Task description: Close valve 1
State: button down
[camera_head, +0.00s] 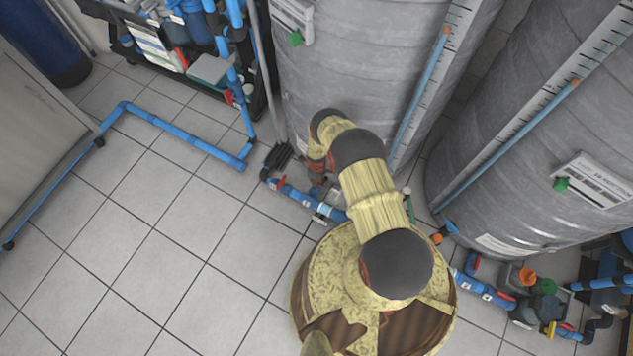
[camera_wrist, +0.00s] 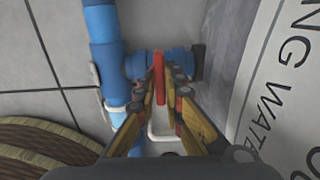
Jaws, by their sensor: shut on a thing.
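In the wrist view a thin red valve handle (camera_wrist: 159,76) stands out from a blue valve body (camera_wrist: 137,66) beside a vertical blue pipe (camera_wrist: 104,45). My gripper (camera_wrist: 163,90) has its fingers on both sides of the handle and is shut on it. The handle runs roughly in line with the vertical pipe in this picture. No number on this valve can be read.
A second grey tank (camera_head: 530,120) stands at the right. Blue floor pipes (camera_head: 180,135) run at the left. Another red handle (camera_head: 279,183) sits on a pipe left of my arm. Several valves and fittings lie at the lower right.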

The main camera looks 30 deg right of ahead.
jog(key=c, duration=1.9)
grip_release()
notch_tip(320, 180, up, 12)
